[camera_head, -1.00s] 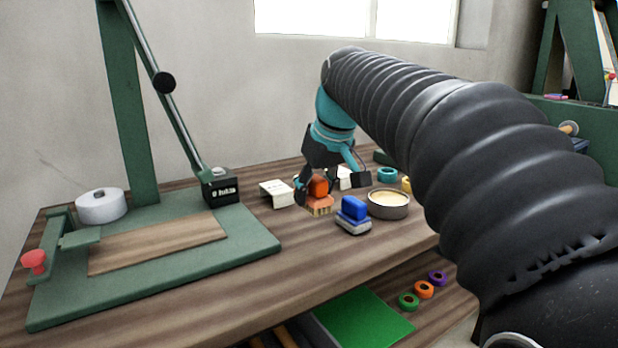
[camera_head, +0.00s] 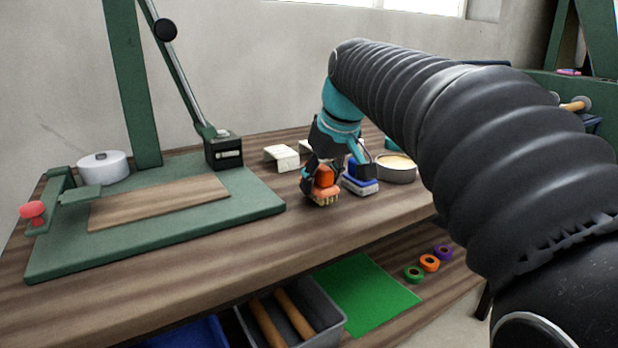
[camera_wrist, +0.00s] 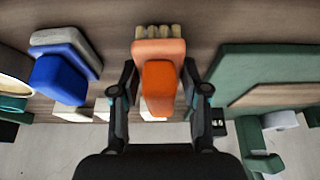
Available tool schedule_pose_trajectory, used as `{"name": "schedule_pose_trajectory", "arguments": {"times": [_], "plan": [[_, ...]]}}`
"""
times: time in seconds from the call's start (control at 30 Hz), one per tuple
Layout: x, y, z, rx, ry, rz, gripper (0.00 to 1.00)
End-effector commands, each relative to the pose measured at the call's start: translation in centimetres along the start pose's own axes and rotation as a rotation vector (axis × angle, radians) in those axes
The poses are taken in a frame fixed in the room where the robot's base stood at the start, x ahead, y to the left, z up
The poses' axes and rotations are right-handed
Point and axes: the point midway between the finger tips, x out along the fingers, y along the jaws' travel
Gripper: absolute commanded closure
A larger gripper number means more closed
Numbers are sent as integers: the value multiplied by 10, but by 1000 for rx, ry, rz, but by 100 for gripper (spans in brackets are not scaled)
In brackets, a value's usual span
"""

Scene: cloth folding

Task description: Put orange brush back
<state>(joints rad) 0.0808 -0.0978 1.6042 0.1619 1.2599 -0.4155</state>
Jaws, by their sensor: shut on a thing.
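My gripper (camera_head: 324,178) is shut on the orange brush (camera_head: 325,189), with a finger on each side of it. In the wrist view the brush (camera_wrist: 160,83) sits between the fingers, its pale bristles at the top of the picture. In the head view the bristles face down, at or just above the workbench; I cannot tell if they touch. A blue brush (camera_head: 360,184) stands close to the right, partly behind my gripper. It also shows at the left of the wrist view (camera_wrist: 62,75).
A round tin (camera_head: 396,174) stands right of the blue brush, and white blocks (camera_head: 281,157) lie behind. A green press (camera_head: 255,200) fills the left of the wooden workbench (camera_head: 190,262). Below are a grey bin (camera_head: 335,322), a green sheet (camera_head: 365,295) and tape rolls (camera_head: 430,263).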

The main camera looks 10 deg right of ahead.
Motion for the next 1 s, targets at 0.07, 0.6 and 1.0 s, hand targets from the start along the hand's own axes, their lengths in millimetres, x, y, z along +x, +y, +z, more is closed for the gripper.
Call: {"name": "schedule_pose_trajectory", "arguments": {"times": [0.07, 0.6, 1.0], "plan": [[0, 0, 0, 0, 0, 0, 87], [6, 0, 3, 0, 0, 0, 87], [10, 0, 4, 0, 0, 0, 37]]}}
